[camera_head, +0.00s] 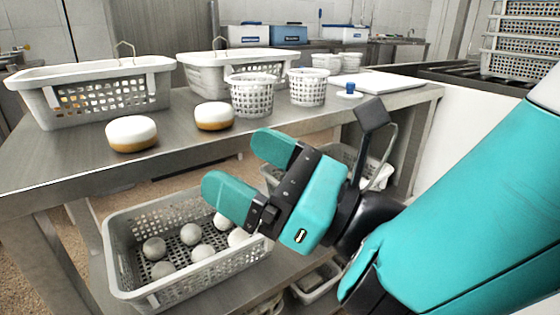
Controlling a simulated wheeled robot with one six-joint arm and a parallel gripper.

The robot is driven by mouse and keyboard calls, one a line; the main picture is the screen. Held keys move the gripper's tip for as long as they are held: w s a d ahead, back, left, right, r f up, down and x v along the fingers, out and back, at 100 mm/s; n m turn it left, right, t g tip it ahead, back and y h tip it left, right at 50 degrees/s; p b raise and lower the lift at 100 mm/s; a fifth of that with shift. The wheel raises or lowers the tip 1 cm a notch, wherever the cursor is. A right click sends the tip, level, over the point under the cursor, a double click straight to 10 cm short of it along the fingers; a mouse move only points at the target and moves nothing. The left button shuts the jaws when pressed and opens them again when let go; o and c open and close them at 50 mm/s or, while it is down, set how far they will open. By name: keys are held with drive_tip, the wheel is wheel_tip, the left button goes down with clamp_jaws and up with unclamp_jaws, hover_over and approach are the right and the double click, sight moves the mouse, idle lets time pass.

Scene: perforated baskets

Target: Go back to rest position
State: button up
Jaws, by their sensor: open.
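My gripper (249,172) is teal and black and hangs at the middle of the head camera view, its two fingers apart with nothing between them. It is in front of the steel table's edge and above the right part of a lower grey perforated basket (115,245). My teal arm reaches in from the right. The lower basket holds several pale grey balls (154,248). The gripper hides part of that basket's right side.
On the steel table (60,170) stand two large perforated baskets (110,95) (200,78), two small round baskets (251,97) (307,88), and two white-and-brown round items (131,134) (214,116). A white board (378,82) lies at the back right. Stacked crates (518,45) stand far right.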

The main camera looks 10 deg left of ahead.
drive_tip(key=w+d+f+m+t+h, duration=0.2)
drive_tip(key=w+d+m+t+h, duration=0.45)
drive_tip(key=m, duration=0.65)
drive_tip(key=w+d+f+m+t+h, duration=0.2)
drive_tip(key=w+d+m+t+h, duration=0.2)
drive_tip(key=w+d+m+h, duration=0.7)
drive_tip(key=s+d+f+m+g, duration=0.3)
drive_tip(key=s+f+m+g, duration=0.55)
drive_tip(key=m, duration=0.75)
drive_tip(key=s+d+r+m+g, duration=0.2)
drive_tip(key=s+m+g, duration=0.45)
drive_tip(key=s, duration=0.95)
wheel_tip(320, 180, up, 35)
drive_tip(key=n+g+p, duration=0.1)
drive_tip(key=p, duration=3.3)
drive_tip(key=shift+a+f+n+y, duration=0.15)
drive_tip(key=shift+f+n+y, duration=0.05)
drive_tip(key=shift+n+y, duration=0.15)
